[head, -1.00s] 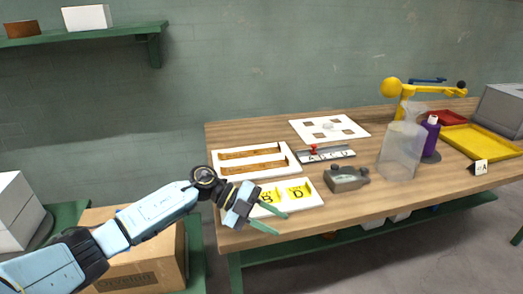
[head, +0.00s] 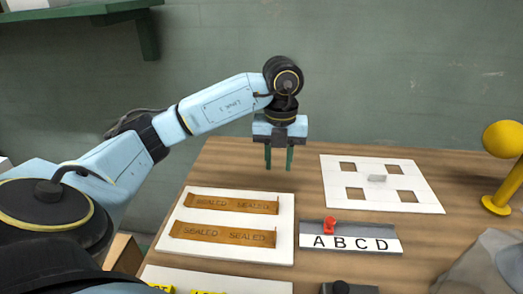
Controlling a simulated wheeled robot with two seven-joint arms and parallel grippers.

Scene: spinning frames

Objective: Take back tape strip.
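Two brown tape strips marked SEALED lie on a white board (head: 284,245) in the head view. The far strip (head: 232,204) and the near strip (head: 223,235) run side by side. My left gripper (head: 278,158) points down above the table behind the board's far right corner. Its two green fingers are apart with nothing between them, and it touches neither strip. My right gripper is not in view.
A grey rack with letters A B C D (head: 350,243) and a red marker (head: 330,226) stands right of the board. A white plate with square holes (head: 375,203) lies behind it. A yellow lamp stand (head: 497,204) is at the right.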

